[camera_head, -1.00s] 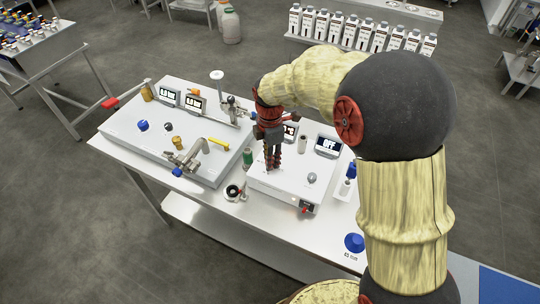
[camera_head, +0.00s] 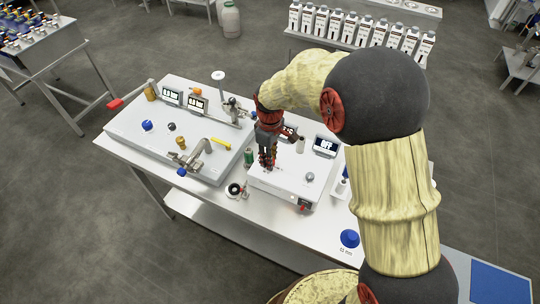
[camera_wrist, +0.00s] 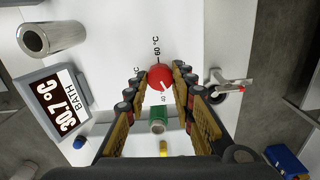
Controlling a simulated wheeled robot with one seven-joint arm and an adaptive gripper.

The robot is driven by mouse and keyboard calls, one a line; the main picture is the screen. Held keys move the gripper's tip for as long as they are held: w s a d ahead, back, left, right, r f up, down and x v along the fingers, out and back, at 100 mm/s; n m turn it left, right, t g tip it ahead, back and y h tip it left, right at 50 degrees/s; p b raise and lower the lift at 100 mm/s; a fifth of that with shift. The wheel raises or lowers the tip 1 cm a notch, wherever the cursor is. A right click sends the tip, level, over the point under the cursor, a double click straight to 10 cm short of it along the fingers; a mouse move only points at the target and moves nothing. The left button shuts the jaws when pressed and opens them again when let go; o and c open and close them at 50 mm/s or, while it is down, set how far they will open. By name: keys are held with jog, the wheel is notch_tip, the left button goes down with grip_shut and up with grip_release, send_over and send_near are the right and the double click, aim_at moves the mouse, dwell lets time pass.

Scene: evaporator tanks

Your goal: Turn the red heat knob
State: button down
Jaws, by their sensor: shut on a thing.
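The round red heat knob (camera_wrist: 160,78) with a white pointer line shows in the middle of the wrist view. "60 °C" is printed beside it on the white panel. My gripper (camera_wrist: 159,79) is shut on the red knob, one finger at each side. In the head view my gripper (camera_head: 268,166) points down at the left part of the white bath unit (camera_head: 285,185) and hides the knob. A tilted display (camera_wrist: 62,108) reads "30.7 °C BATH". Another display on the unit (camera_head: 325,146) reads "OFF".
A green-capped cylinder (camera_wrist: 158,118) stands close to the knob, between my fingers in the wrist view. A metal cylinder (camera_wrist: 47,39) stands by the display. A large white unit with valves (camera_head: 140,140) is at the left.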

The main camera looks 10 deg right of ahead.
jog(key=m+p, duration=0.2)
jog(key=m, duration=0.5)
jog(key=m+p, duration=0.1)
jog(key=m, duration=0.5)
jog(key=shift+r+m, duration=0.1)
jog(key=shift+m, duration=0.3)
jog(key=m+p, duration=0.1)
jog(key=m, duration=0.3)
jog(key=shift+m, duration=2.2)
jog(key=c, duration=1.5)
grip_release()
